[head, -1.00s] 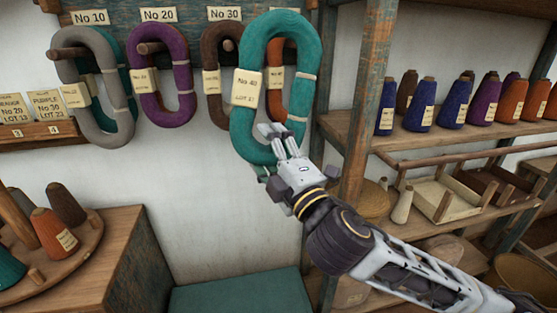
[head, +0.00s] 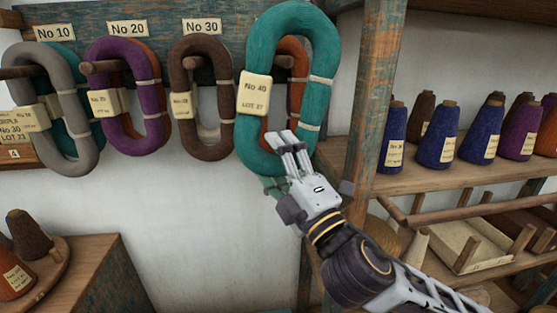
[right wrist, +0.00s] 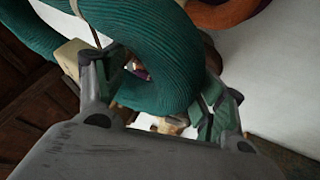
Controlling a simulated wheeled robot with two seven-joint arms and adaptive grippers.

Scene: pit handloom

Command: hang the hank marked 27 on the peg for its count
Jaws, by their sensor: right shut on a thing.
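The teal hank (head: 262,62) has a tag (head: 254,93) reading No 40, LOT 27. My right gripper (head: 288,145) is shut on its lower end and holds it upright before the rack. In the right wrist view the teal yarn (right wrist: 150,70) passes between the fingers. A wooden peg (head: 284,62) shows through the hank's opening, with an orange hank (head: 298,88) behind. I cannot tell whether this peg is inside the loop or behind it. The sign above that peg is hidden by the hank. My left gripper is not in view.
Left along the rack (head: 240,38), a grey hank (head: 38,100) hangs under No 10, a purple hank (head: 95,70) under No 20 and a brown hank (head: 185,75) under No 30. A post (head: 375,100) and shelf of cones (head: 450,180) stand close on the right.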

